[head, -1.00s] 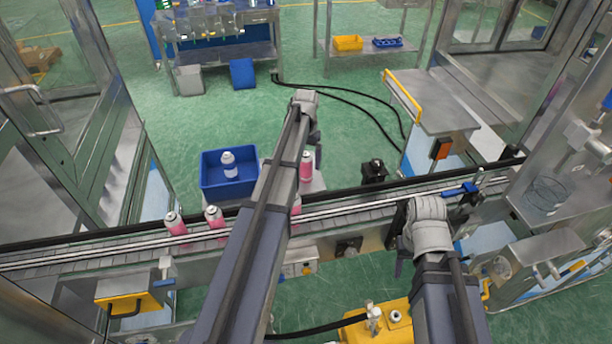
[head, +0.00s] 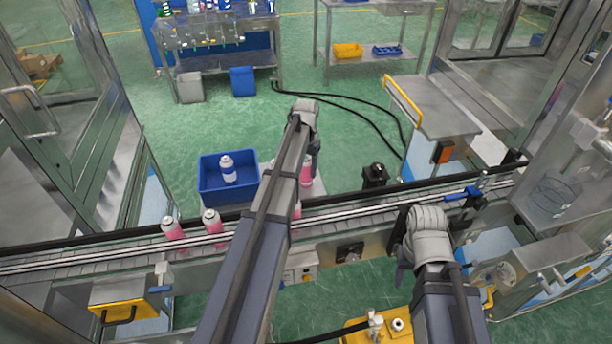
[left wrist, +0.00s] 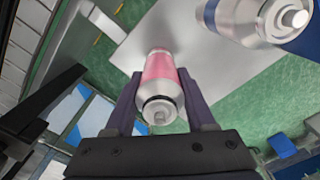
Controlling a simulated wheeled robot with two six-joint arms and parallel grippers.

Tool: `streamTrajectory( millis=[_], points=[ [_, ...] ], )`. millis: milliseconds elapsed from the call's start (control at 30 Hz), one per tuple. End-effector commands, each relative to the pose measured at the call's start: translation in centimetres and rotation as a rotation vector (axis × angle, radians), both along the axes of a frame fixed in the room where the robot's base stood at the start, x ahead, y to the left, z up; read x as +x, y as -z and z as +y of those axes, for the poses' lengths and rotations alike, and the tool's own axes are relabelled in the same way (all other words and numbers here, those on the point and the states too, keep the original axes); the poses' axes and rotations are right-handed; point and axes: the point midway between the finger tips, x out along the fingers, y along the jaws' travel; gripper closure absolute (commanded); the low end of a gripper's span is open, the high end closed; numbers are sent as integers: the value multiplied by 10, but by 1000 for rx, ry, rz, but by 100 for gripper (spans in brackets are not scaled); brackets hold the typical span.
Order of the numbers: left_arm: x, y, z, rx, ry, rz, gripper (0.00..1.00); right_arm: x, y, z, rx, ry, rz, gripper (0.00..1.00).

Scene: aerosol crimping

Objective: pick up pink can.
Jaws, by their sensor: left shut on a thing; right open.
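My left gripper (left wrist: 158,105) is shut on a pink can with a silver shoulder and valve top (left wrist: 160,70), one finger on each side in the left wrist view. In the head view this pink can (head: 306,172) is mostly hidden behind my left arm, beyond the conveyor, over a light surface. I cannot tell whether it still touches that surface. Two other pink cans (head: 172,231) (head: 211,222) stand on the conveyor to the left. My right gripper (head: 401,268) is open, at the near side of the conveyor, away from the cans.
A blue bin (head: 214,201) with a white can (head: 228,168) stands left of the held can; that can shows close by in the left wrist view (left wrist: 245,18). The conveyor (head: 130,250) crosses in front. A metal table (head: 445,105) stands at the right.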

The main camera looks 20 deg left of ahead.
Motion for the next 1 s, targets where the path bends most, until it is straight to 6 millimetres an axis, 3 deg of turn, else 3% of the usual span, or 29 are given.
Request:
streamTrajectory(
  millis=[267, 667, 1000],
  points=[
    [0, 0, 0, 0, 0, 0, 100, 0, 0, 0, 0, 0, 0, 50],
    [0, -8, 0, 0, 0, 0, 100, 0, -8, 0, 0, 0, 0, 50],
    [0, -52, 0, 0, 0, 0, 100, 0, -52, 0, 0, 0, 0, 50]
  ],
)
